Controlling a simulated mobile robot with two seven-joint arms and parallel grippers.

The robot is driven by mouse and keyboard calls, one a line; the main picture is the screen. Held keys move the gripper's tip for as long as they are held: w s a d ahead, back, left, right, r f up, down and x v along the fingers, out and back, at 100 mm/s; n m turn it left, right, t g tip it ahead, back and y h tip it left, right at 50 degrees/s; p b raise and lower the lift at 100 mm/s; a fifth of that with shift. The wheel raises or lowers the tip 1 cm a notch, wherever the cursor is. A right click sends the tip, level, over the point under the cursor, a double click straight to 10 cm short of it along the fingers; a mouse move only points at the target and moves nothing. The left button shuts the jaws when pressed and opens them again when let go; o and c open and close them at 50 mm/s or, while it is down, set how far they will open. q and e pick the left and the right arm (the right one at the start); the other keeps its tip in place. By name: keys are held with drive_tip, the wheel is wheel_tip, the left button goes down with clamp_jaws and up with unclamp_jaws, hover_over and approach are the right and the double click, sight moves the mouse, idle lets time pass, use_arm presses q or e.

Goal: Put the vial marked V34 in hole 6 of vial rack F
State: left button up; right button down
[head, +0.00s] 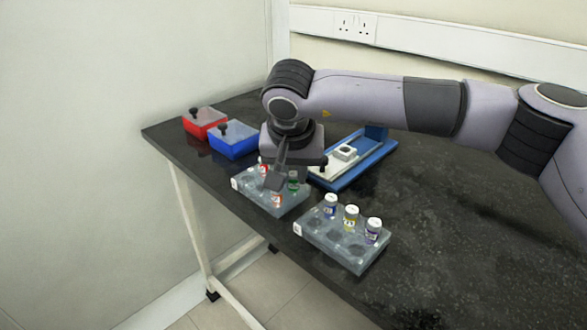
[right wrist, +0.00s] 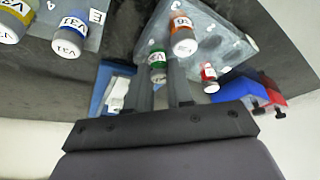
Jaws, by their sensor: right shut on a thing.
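My right gripper (head: 289,181) is shut on a vial with a green label (right wrist: 157,61); in the wrist view the vial sits between the two fingertips (right wrist: 160,78). The label is too small to read surely. The green vial is at the right back side of the farther vial rack (head: 243,190); I cannot tell whether it is seated in a hole. This rack's letter is not readable. An orange-label vial (head: 277,200) and a red-label vial (head: 263,169) stand in the same rack. My left gripper is not in view.
A nearer rack, marked E in the wrist view (right wrist: 92,40), holds a blue-label V31 vial (right wrist: 70,36), a yellow-label vial (head: 350,218) and a purple-label vial (head: 373,231). Red (head: 204,123) and blue (head: 233,142) boxes and a blue-and-white device (head: 358,160) stand behind.

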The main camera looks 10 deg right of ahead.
drive_tip(key=c, duration=0.6)
unclamp_jaws()
drive_tip(key=shift+r+p, duration=2.2)
drive_tip(key=shift+r, duration=0.8)
